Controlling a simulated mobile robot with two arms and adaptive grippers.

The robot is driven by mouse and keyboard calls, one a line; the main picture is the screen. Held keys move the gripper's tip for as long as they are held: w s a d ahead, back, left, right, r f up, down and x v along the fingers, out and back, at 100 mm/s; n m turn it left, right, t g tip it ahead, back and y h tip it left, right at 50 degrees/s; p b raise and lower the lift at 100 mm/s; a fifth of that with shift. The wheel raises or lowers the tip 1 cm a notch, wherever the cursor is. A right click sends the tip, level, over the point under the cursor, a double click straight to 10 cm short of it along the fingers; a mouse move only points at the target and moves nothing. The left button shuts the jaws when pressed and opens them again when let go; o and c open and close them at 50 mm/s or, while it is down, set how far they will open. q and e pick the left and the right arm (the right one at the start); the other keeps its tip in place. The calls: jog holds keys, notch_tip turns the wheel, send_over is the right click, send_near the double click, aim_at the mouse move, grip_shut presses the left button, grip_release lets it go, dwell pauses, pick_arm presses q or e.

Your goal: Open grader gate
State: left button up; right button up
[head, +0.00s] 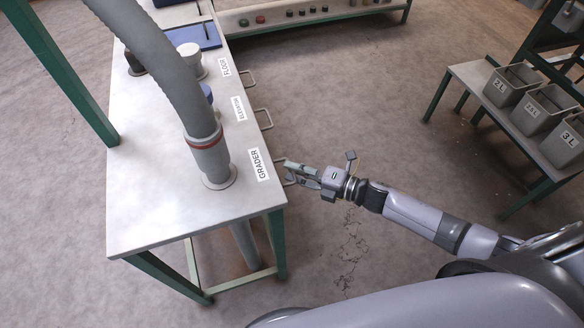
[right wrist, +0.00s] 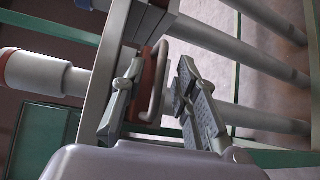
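The grader gate's handle (head: 279,160) is a metal loop at the near right edge of the white table, beside the GRADER label (head: 259,164). My right gripper (head: 289,172) is at this handle, in part covering it. In the right wrist view the handle (right wrist: 156,85) stands between the two spread fingers of my right gripper (right wrist: 158,95), with a gap at the right finger. Contact with the left finger cannot be told. A grey hose with a red band (head: 207,143) meets the tabletop by the label. My left gripper is out of view.
The white table (head: 150,205) has green legs. Two more handles, by the ELEVATOR (head: 263,116) and FLOOR (head: 248,76) labels, line its right edge. Grey buckets, including one marked 3 L (head: 566,140), stand on a bench at the right. The floor between is clear.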

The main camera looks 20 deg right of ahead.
jog(key=shift+w+a, duration=0.4)
grip_shut()
dwell(0.7)
